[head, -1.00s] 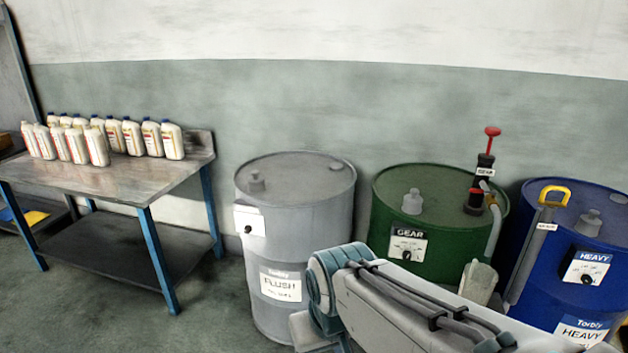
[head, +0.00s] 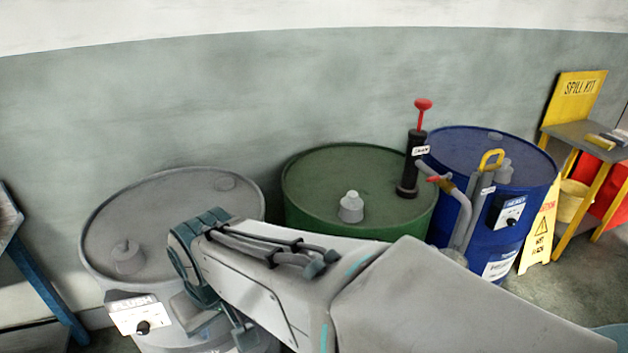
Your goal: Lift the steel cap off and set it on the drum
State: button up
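A grey bung cap (head: 128,257) sits on the lid of the grey flush drum (head: 165,205) at the left. A similar pale grey cap (head: 351,208) stands on the green drum (head: 310,180), and another (head: 503,172) stands on the blue drum (head: 455,150), partly behind a hose and nozzle. I cannot tell which of them is the steel cap. My arm crosses the lower middle, in front of the drums, and bends down before the grey drum. Its jaws cannot be made out, so my gripper is not in view. My arm hides part of the grey drum's right side.
A black hand pump (head: 410,165) with a red handle stands on the green drum. A grey hose (head: 462,215) and a yellow-handled nozzle (head: 491,160) stand by the blue drum. A yellow spill kit stand (head: 578,98) and a warning sign (head: 538,235) are at the right.

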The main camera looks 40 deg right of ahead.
aim_at(351, 203)
jog(key=z, duration=0.8)
jog(key=i, duration=0.75)
jog(key=z, duration=1.15)
jog(key=i, duration=0.2)
jog(key=z, duration=0.1)
